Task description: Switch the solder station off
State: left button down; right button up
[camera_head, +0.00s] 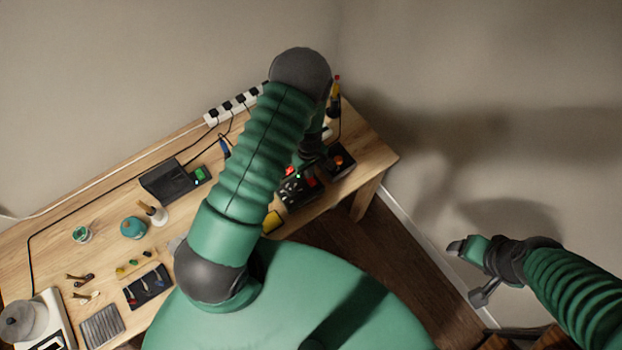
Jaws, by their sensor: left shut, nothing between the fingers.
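A dark box with knobs, a red part and small red and green lights (294,193) stands near the right end of the bench; it appears to be the solder station, but its label is unreadable. My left gripper (302,172) points down at this box, shut and empty. Its fingertips are small and dark against the box, so I cannot tell whether they touch it. My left arm hides part of the box's surroundings. My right gripper (468,270) hangs away from the bench at the right, its fingers apart and empty.
A second dark box with an orange part (342,161) stands just right. A black device with a green screen (172,181) lies left of my arm. A power strip (231,103) runs along the wall. Small tools, jars and a dark mat (148,286) crowd the bench's left.

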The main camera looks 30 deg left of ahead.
pick_arm(q)
jog(key=shift+f+b, duration=0.45)
jog(key=shift+f, duration=0.2)
jog(key=shift+r, duration=0.15)
notch_tip(320, 180, up, 7)
jog(key=p, duration=0.5)
jog(key=shift+p, duration=0.3)
jog(key=s+d+r+m+t+b, duration=0.2)
jog(key=s+d+r+m+b, duration=0.5)
jog(key=r+m+b, duration=0.5)
jog(key=shift+s+d+m+t, duration=0.2)
jog(key=shift+s+m+t, duration=0.1)
jog(key=shift+s+m, duration=0.65)
